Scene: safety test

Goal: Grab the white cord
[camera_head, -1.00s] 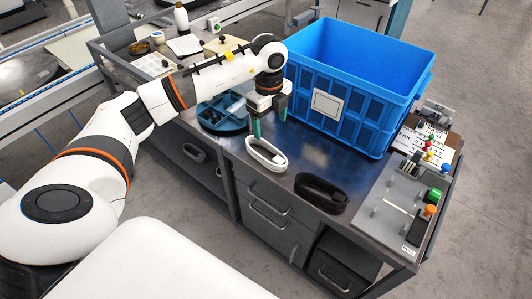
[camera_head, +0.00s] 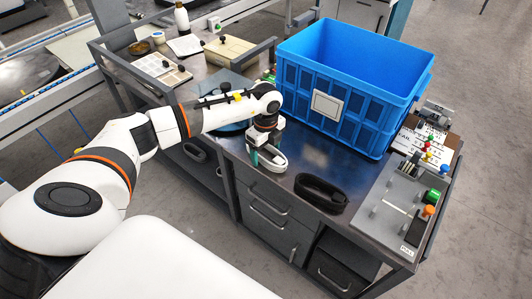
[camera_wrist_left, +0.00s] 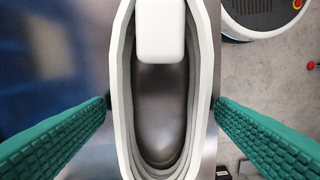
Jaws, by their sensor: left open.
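The white cord (camera_head: 270,163) is a coiled oval loop lying at the front edge of the dark table top (camera_head: 312,150). In the left wrist view the white cord (camera_wrist_left: 206,80) fills the middle, with a white block across the top of its loop. My left gripper (camera_head: 259,156) is over the cord and hides part of it in the head view. In the wrist view its two green fingers (camera_wrist_left: 160,122) are apart, one on each side of the loop. I cannot tell whether they touch it. My right gripper is not in view.
A big blue crate (camera_head: 342,108) stands behind the cord. A black coiled cord (camera_head: 321,192) lies to the right on the table. A grey panel with coloured buttons (camera_head: 397,213) is farther right. A blue round tray (camera_head: 232,127) is partly behind my arm.

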